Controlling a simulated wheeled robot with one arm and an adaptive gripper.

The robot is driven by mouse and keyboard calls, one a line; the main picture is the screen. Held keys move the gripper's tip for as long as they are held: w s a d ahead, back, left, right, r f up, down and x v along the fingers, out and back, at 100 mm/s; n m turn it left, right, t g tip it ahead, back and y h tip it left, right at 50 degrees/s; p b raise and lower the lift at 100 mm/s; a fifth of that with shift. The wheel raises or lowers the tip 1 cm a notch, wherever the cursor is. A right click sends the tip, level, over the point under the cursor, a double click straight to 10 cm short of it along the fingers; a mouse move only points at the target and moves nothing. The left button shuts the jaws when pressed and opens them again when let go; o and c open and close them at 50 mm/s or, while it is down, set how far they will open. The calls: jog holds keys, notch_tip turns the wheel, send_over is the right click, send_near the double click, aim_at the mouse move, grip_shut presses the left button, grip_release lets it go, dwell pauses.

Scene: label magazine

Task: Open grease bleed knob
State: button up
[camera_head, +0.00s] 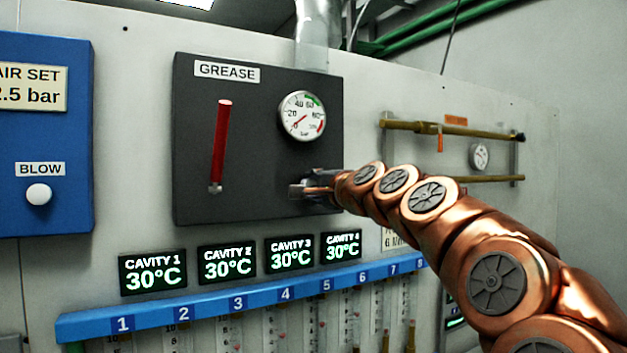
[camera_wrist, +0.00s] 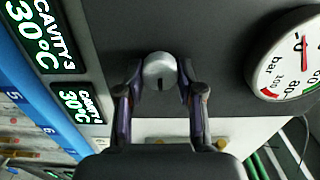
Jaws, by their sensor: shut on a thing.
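The grease bleed knob (camera_wrist: 159,70) is a round silver knob with a dark mark on its face. It stands on the dark panel labelled GREASE (camera_head: 260,185). My gripper (camera_wrist: 160,82) is shut on it, with one finger on each side in the wrist view. In the head view my gripper (camera_head: 297,190) is at the panel's lower right and hides the knob.
Cavity displays (camera_head: 227,264) and a numbered blue rail (camera_head: 200,308) run below. A blue box (camera_head: 50,130) is at left, brass pipes (camera_head: 440,128) at right.

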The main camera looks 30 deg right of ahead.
jog(key=shift+m, duration=0.4)
jog(key=o, duration=1.1)
jog(key=shift+s, duration=0.1)
jog(key=s, duration=0.8)
jog(key=s+a, duration=0.1)
jog(key=s, duration=0.3)
jog(key=shift+w+a, duration=0.1)
